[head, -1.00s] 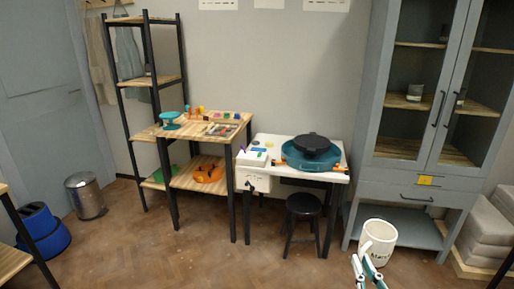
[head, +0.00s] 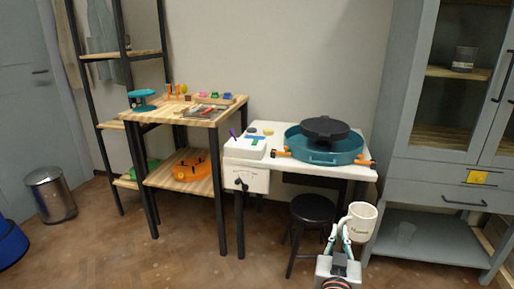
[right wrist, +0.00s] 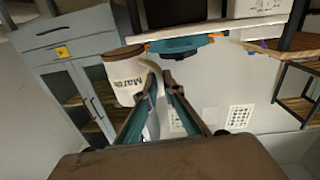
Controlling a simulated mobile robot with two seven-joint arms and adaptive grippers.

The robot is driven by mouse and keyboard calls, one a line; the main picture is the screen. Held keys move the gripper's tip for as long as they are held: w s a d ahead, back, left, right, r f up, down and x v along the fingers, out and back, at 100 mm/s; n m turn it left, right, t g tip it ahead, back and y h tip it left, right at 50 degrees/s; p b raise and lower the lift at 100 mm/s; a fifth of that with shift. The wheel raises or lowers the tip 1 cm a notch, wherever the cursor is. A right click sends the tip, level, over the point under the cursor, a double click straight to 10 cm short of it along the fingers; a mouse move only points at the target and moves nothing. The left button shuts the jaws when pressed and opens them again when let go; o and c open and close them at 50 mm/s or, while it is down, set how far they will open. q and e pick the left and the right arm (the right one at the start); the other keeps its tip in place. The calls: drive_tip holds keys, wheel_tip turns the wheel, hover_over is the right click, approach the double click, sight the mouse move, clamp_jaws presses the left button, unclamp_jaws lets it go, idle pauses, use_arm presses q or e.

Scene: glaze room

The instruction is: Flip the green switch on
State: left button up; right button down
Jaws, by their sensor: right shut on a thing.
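A white box (head: 244,149) sits at the left end of the white table. A small green spot (head: 255,142) shows on its top; it may be the green switch, but it is too small to tell its position. My right gripper (head: 341,236) is right of the box, in front of the table and apart from it. It is shut on a white mug (head: 362,221) with dark lettering. In the right wrist view the fingers (right wrist: 158,82) are at the side of the mug (right wrist: 128,82). My left gripper is not in view.
The white table (head: 281,131) carries a teal basin (head: 322,157) with a black disc (head: 325,128). A black stool (head: 312,209) stands before it, close to my right gripper. A wooden shelf table (head: 190,113) is at left, a grey cabinet (head: 425,165) at right.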

drive_tip(key=shift+w+a+r, duration=0.1)
drive_tip(key=shift+w+r, duration=0.1)
drive_tip(key=shift+w, duration=0.05)
